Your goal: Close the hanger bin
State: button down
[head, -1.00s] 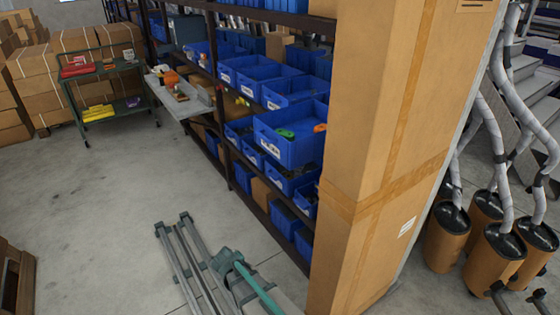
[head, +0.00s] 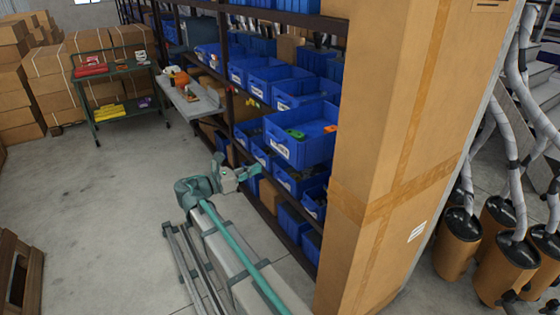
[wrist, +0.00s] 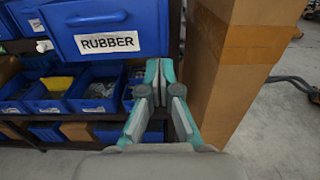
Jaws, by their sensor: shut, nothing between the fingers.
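A large blue bin (head: 292,152) juts out from the shelf past its neighbours, with green and orange items inside. In the wrist view a blue bin front (wrist: 105,28) fills the upper left, and its white label reads RUBBER. I cannot read a label saying hanger. My gripper (head: 255,170) is to the left of and a little below the jutting bin in the head view. In the wrist view my gripper (wrist: 160,65) has its teal fingers together and empty, just right of and below the RUBBER bin's front. No clear contact shows.
Smaller blue bins (wrist: 97,92) sit on the shelf below. A tall cardboard box (head: 400,150) stands close on the right of the bins. A green cart (head: 120,100) and stacked boxes are at the back left.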

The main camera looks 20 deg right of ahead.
aim_at(296, 155)
jog(key=d+p, duration=0.1)
jog(key=d, duration=0.3)
jog(key=w+d+p, duration=0.1)
jog(key=d+p, duration=0.1)
jog(key=d, duration=0.2)
jog(key=w+d+p, duration=0.1)
jog(key=d+p, duration=0.1)
jog(key=d, duration=0.2)
jog(key=shift+w+d, duration=0.25)
jog(key=shift+w+d+f, duration=0.1)
jog(key=shift+d, duration=0.45)
jog(key=shift+d, duration=0.1)
